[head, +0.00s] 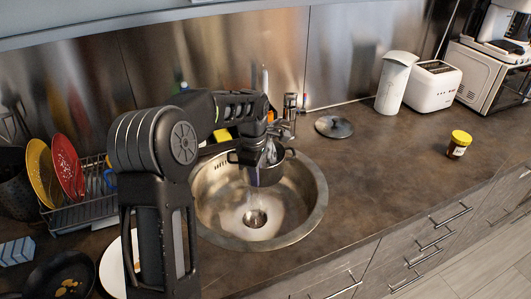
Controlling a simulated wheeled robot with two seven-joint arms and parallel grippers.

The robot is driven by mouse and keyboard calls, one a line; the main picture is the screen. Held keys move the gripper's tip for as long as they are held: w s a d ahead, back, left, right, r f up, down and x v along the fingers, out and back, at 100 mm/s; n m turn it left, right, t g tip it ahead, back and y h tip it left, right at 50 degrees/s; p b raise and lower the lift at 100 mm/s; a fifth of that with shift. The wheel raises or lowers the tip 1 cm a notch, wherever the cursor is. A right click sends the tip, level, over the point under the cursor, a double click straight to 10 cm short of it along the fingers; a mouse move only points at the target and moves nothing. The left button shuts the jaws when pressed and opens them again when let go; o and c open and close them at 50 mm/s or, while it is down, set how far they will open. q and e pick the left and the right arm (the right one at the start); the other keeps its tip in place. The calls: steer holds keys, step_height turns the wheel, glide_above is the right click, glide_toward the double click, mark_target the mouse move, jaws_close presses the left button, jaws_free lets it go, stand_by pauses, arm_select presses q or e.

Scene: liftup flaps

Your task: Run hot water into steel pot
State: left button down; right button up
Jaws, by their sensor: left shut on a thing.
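The steel pot (266,175) is small and looks dark; it hangs over the round steel sink (313,205). My left arm comes in from the left, and its gripper (258,155) is shut on the pot, largely covering it. The steel faucet (287,121) stands behind the sink, just behind and to the right of the pot. A pale streak shows at the pot's mouth; I cannot tell whether it is running water or a reflection. The inside of the pot is mostly hidden. My right gripper is not in view.
A dish rack (88,211) with red and yellow plates stands at the left, near a frying pan (62,277). A dark lid (333,127) lies right of the faucet. A white kettle (394,85), toaster (433,87) and yellow-capped jar (458,144) stand farther right. The counter between is clear.

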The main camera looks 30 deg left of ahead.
arm_select(q)
steer(key=s+d+b, duration=0.3)
steer(key=s+b, duration=0.1)
steer(key=s, duration=0.7)
step_height(320, 180, up, 6)
steer(key=p, duration=0.4)
steer(key=shift+w+p, duration=0.3)
steer(key=shift+w, duration=0.05)
